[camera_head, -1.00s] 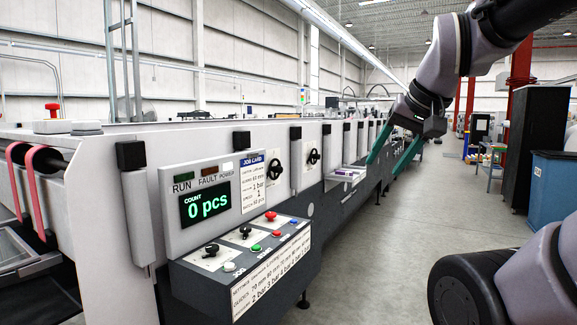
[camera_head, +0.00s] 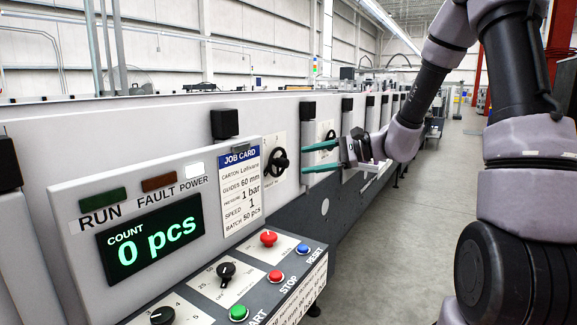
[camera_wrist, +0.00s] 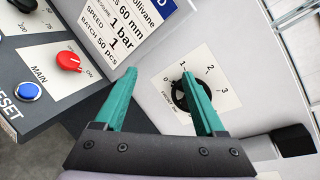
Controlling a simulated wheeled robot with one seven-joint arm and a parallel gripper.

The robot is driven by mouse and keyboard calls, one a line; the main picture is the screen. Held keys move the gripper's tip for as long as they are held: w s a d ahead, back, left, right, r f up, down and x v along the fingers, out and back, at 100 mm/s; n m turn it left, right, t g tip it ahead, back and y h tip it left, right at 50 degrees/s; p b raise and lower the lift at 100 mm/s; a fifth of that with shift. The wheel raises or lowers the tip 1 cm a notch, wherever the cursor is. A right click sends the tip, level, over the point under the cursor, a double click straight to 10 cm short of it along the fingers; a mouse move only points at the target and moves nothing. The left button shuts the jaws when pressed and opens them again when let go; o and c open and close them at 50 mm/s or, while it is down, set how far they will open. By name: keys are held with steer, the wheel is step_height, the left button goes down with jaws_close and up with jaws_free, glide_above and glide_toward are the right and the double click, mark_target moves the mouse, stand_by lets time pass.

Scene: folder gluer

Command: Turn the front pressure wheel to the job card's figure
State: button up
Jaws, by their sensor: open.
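The front pressure wheel, a black handwheel (camera_head: 275,162), sits on a white plate right of the job card (camera_head: 241,190). In the wrist view the wheel (camera_wrist: 181,97) is partly hidden behind my right finger, and its plate (camera_wrist: 222,98) shows 0, 1, 2 and 3. The wheel's setting cannot be made out. The job card (camera_wrist: 118,25) reads pressure 1 bar. My gripper (camera_head: 305,159) is open and empty, its teal fingers pointing left toward the wheel and apart from it in the head view. In the wrist view the fingertips (camera_wrist: 159,73) are spread, the wheel off to the right.
A second black wheel (camera_head: 330,135) is farther along the machine, partly behind my gripper. The console with a red main switch (camera_head: 268,238) and a blue reset button (camera_head: 303,249) juts out below the card. A black block (camera_wrist: 293,140) lies near my right finger.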

mark_target(288, 164)
steer(key=w+d+f+m+t, duration=0.3)
steer(key=w+f+m+t, duration=0.35)
steer(key=w, duration=0.25)
steer(key=shift+g, duration=0.35)
steer(key=x, duration=0.7)
steer(key=r+x, duration=0.1)
steer(key=x, duration=0.3)
steer(key=shift+c, duration=0.4)
jaws_close()
steer(key=shift+m, duration=0.25)
